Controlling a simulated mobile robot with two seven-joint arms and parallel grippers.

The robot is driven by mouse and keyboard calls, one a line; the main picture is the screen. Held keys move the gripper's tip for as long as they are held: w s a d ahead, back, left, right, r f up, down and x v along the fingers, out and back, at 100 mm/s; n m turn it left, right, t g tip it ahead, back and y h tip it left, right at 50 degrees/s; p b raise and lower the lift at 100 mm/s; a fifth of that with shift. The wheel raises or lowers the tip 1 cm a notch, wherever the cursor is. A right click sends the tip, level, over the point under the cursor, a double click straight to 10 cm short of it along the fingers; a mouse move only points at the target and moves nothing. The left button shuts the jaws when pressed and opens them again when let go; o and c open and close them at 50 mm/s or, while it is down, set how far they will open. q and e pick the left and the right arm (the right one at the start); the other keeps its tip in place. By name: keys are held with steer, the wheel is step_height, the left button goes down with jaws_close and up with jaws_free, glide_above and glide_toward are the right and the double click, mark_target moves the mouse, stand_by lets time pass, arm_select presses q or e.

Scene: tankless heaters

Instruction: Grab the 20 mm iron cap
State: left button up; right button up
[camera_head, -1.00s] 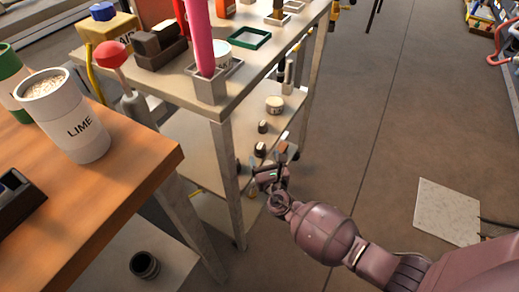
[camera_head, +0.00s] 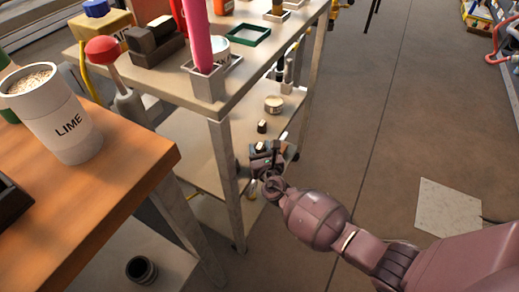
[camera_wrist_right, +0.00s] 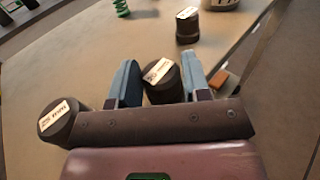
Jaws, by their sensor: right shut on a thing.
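A dark iron cap (camera_wrist_right: 162,82) with a pale label on top stands between the two blue fingers of my right gripper (camera_wrist_right: 160,80) in the right wrist view. The fingers are shut on it; its label is too blurred to read for sure. In the head view my right gripper (camera_head: 268,152) is at the lower shelf of the grey rack, around this cap. A second dark cap (camera_wrist_right: 60,122), whose label seems to read 25 mm, stands just left of the gripper. A third labelled cap (camera_wrist_right: 187,25) stands farther back; it also shows in the head view (camera_head: 262,126). My left gripper is out of view.
The caps stand on the rack's lower shelf (camera_head: 185,135), below its crowded upper shelf. A rack leg (camera_head: 227,185) is left of my right gripper. A round pale tin (camera_head: 273,103) is behind the caps. An orange block (camera_wrist_right: 219,78) lies right of the fingers.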

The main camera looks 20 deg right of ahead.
mark_target(260, 147)
steer(key=shift+c, duration=0.7)
steer(key=shift+r, duration=0.2)
step_height(260, 147, up, 8)
steer(key=p, duration=0.4)
steer(key=shift+w+r+p, duration=0.15)
steer(key=shift+r+p, duration=0.05)
steer(key=shift+p, duration=0.1)
steer(key=shift+r+p, duration=0.4)
steer(key=shift+r, duration=0.2)
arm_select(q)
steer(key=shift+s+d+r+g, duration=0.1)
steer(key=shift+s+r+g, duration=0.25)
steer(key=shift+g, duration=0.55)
arm_select(e)
steer(key=shift+s+r, duration=0.1)
steer(key=shift+s, duration=0.1)
